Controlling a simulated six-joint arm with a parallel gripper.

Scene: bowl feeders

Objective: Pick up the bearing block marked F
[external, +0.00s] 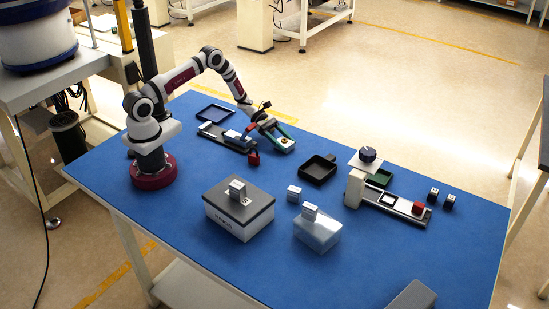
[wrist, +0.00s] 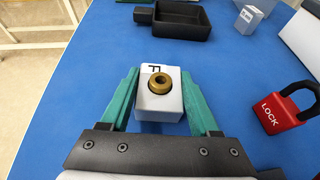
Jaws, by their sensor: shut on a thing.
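The bearing block marked F (wrist: 147,104) is a white block with a brass ring in its top and a black F on its upper face. It sits between the two green fingers of my gripper (wrist: 158,100) in the wrist view, with a finger along each side. In the external view my gripper (external: 276,137) is low over the far part of the blue table, and the block (external: 286,143) shows small between the fingers. My gripper is shut on the block. I cannot tell whether the block is touching the table.
A red padlock (wrist: 284,108) lies right of my gripper. A black tray (external: 318,169) and a white block (external: 293,194) stand nearby. A grey-lidded box (external: 232,222), a clear box (external: 317,236) and a rail fixture (external: 395,203) stand nearer the front and right. Blue table surface is free left of my gripper in the wrist view.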

